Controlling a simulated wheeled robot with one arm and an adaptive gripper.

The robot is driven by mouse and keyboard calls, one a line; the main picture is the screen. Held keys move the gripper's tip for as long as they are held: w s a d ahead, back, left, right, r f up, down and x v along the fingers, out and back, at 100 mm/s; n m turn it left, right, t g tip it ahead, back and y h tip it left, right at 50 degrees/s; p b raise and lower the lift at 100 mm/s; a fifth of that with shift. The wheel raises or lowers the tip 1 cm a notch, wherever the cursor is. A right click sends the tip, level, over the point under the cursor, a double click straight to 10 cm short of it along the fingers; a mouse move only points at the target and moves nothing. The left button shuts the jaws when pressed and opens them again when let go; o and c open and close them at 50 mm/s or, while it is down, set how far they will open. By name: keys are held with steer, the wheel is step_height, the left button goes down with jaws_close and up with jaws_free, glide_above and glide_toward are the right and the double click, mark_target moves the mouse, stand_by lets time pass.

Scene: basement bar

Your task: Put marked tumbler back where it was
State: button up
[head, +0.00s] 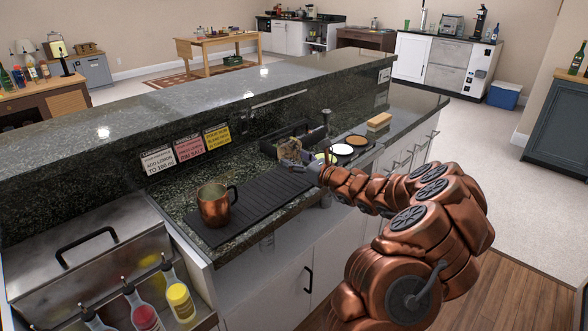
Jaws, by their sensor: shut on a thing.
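My gripper (306,163) reaches over the counter from the right, at the far end of the dark ribbed mat (246,207). It is shut on a small brownish thing (291,153), partly hidden by the fingers. This may be the marked tumbler, but it is too small to tell, and I can make out no mark. I cannot tell whether it touches the mat or hangs just above it. A copper mug (214,207) with a dark handle stands upright on the near part of the mat, apart from my gripper.
Three signs, white (158,159), pink (188,144) and yellow (217,136), stand along the raised ledge (165,100). Two round pale-topped containers (343,149) and a tan block (379,122) lie beyond my gripper. Bottles (180,300) stand at the front left. The mat between mug and gripper is clear.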

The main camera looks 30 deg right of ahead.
steer(key=shift+w+a+f, duration=0.2)
steer(key=shift+a, duration=0.1)
steer(key=shift+f+p, duration=0.4)
steer(key=shift+f, duration=1.15)
steer(key=shift+f, duration=0.25)
steer(key=o, duration=1.5)
steer(key=shift+c, duration=0.2)
steer(key=shift+r, duration=0.1)
steer(key=shift+r, duration=0.2)
steer(key=b+v, duration=0.1)
steer(key=v, duration=1.1)
steer(key=shift+b, duration=0.35)
